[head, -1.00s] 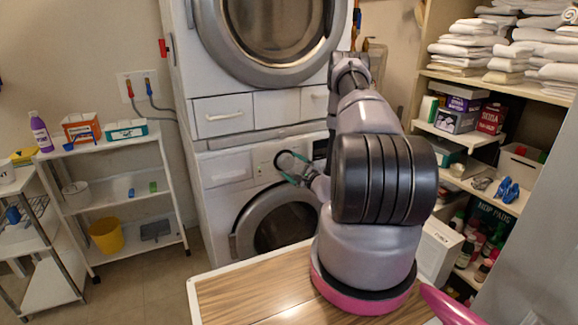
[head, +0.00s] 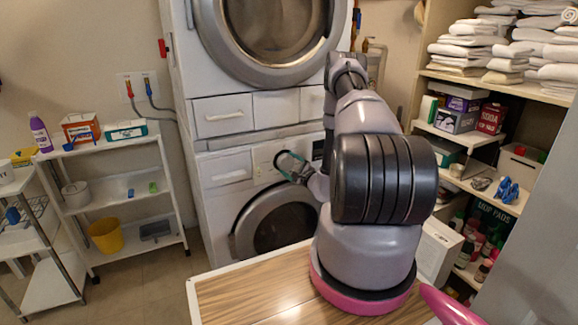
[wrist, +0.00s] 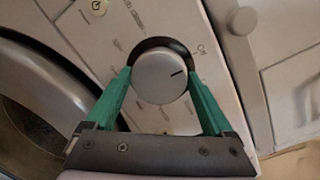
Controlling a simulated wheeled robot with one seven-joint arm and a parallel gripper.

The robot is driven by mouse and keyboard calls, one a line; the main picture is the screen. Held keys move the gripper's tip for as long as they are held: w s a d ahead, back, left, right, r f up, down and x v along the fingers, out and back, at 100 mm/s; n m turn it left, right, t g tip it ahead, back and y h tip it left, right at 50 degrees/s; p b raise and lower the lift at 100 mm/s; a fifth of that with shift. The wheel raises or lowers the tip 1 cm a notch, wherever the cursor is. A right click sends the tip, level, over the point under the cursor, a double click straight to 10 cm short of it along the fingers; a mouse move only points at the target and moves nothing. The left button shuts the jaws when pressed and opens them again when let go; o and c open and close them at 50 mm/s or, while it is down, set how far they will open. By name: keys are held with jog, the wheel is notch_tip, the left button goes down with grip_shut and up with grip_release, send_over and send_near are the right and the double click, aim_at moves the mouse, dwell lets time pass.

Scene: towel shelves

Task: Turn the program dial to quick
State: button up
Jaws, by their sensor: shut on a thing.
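The program dial (wrist: 158,78) is a round silver-grey knob on the washer's white control panel (wrist: 205,90). Its black pointer mark lies toward the right side of its face in the wrist view. My gripper (wrist: 159,84) has one green finger on each side of the dial and is shut on it. Small printed symbols surround the dial, but I cannot read which one is quick.
A round power button (wrist: 97,7) is at the upper left of the wrist view. The washer door (head: 278,222) is below the panel, with a dryer (head: 270,35) above. A wooden-topped table (head: 240,298) stands in front. Shelves stand on both sides.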

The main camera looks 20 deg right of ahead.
jog(key=m, duration=0.5)
jog(key=shift+d+f+m+t, duration=0.1)
jog(key=shift+m+t, duration=0.2)
jog(key=shift+t, duration=0.1)
jog(key=m, duration=0.5)
jog(key=shift+f+h, duration=0.1)
jog(key=shift+h, duration=0.3)
jog(key=m+h, duration=0.1)
jog(key=m, duration=0.4)
jog(key=shift+s+t, duration=0.1)
jog(key=shift+t, duration=0.3)
jog(key=m+h, duration=0.1)
jog(key=m, duration=0.5)
jog(key=shift+f, duration=0.1)
jog(key=m+h, duration=0.1)
jog(key=m, duration=0.5)
jog(key=m+h, duration=0.1)
jog(key=m, duration=0.4)
jog(key=shift+a+g, duration=0.2)
jog(key=shift+g, duration=0.2)
jog(key=m, duration=0.5)
jog(key=m+g, duration=0.1)
jog(key=m, duration=0.3)
jog(key=shift+m, duration=0.3)
jog(key=shift+a, duration=0.1)
